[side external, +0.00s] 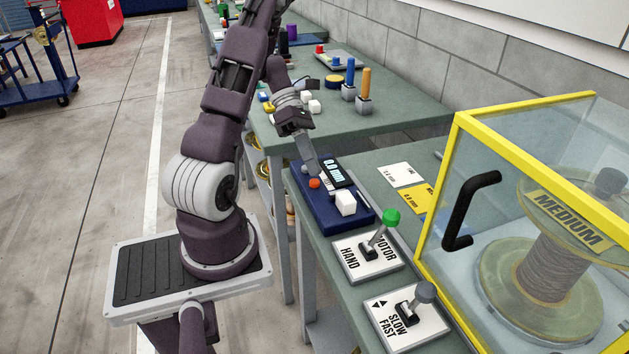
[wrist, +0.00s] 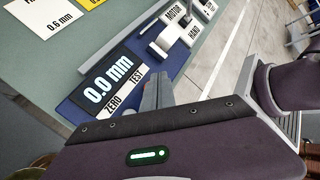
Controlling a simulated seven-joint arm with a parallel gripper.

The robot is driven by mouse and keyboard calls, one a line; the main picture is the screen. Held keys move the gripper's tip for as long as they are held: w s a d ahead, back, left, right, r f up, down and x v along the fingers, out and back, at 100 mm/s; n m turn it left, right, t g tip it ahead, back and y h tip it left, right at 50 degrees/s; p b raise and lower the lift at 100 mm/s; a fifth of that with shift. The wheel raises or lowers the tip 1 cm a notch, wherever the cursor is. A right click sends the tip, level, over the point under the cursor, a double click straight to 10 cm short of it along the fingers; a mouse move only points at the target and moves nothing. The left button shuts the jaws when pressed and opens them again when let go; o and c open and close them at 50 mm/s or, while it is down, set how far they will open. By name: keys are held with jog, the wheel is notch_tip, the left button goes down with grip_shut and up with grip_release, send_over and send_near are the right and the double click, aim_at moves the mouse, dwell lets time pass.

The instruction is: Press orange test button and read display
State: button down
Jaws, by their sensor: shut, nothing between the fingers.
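The blue gauge unit (side external: 322,213) lies on the green bench. Its display (side external: 335,173) reads 0.0 mm, and the display (wrist: 108,84) is clearer in the wrist view. ZERO and TEST labels sit beside it. The fingers (wrist: 158,92) reach toward the TEST label in the wrist view.
A white block (side external: 345,203) stands on the unit. In front are a green-knobbed HAND/MOTOR lever (side external: 391,217) and a grey-knobbed SLOW/FAST lever (side external: 425,292). A yellow-framed clear guard (side external: 450,185) encloses a MEDIUM spool (side external: 555,260) at right. White and yellow cards (side external: 400,174) lie behind.

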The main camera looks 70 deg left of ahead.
aim_at(312, 179)
dwell(0.6)
jog(key=shift+f, duration=0.4)
jog(key=shift+f, duration=0.5)
dwell(0.5)
jog(key=shift+r, duration=0.9)
jog(key=shift+r, duration=0.1)
jog(key=shift+r, duration=2.45)
